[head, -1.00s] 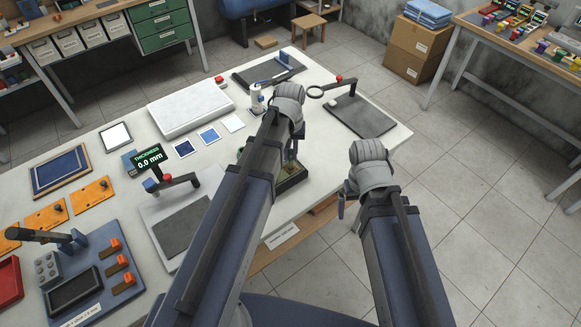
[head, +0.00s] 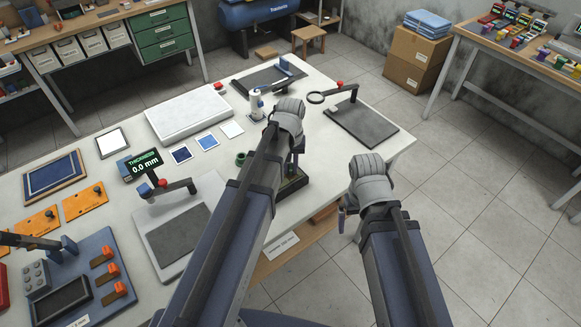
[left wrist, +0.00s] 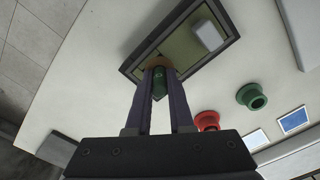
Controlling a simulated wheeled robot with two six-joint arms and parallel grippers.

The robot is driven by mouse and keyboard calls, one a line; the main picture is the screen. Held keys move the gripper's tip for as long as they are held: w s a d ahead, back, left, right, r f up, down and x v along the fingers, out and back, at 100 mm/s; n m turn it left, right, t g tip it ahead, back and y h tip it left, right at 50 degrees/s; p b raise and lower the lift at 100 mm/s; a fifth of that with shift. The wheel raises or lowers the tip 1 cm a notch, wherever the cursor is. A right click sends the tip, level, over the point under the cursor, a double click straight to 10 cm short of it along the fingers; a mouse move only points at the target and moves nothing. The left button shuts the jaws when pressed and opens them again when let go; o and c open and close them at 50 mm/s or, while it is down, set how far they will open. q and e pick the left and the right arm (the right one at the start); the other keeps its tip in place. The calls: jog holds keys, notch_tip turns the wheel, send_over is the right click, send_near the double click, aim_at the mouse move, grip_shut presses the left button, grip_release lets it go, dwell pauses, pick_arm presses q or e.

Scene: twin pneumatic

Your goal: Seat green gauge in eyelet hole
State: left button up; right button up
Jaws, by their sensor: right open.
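My left gripper (left wrist: 158,82) is over a dark-framed tray (left wrist: 228,27) with an olive inside. Its fingers are close together on a green piece (left wrist: 159,77), which looks like the green gauge. A brown-orange ring (left wrist: 157,61), possibly the eyelet, is at the fingertips; whether the gauge is inside it or only above it I cannot tell. In the head view, the left gripper (head: 294,165) is mostly hidden by its arm, beside the tray (head: 294,186). My right gripper (head: 345,209) is open and empty off the bench's front edge, partly hidden by its wrist.
A green flanged cup (left wrist: 252,96) with a hole and a red one (left wrist: 207,120) stand near the tray. The bench's front edge is close.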

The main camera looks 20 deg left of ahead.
pick_arm(q)
jog(key=o, duration=0.4)
jog(key=shift+r, duration=0.1)
notch_tip(320, 180, up, 12)
jog(key=p, duration=1.3)
jog(key=s+d+m, duration=0.2)
jog(key=s+d, duration=0.1)
jog(key=s, duration=0.1)
jog(key=s+d+m, duration=0.2)
jog(key=s+d, duration=0.2)
jog(key=s, duration=0.1)
jog(key=s+d+m+y, duration=0.1)
jog(key=s+d+m, duration=0.1)
jog(key=s, duration=0.3)
jog(key=shift+s+d+r+b, duration=0.1)
jog(key=shift+s+d+b, duration=0.05)
jog(key=shift+d, duration=0.25)
jog(key=shift+s+d+r+b, duration=0.1)
jog(key=shift+d+b, duration=0.05)
jog(key=shift+d, duration=0.2)
jog(key=shift+f, duration=0.1)
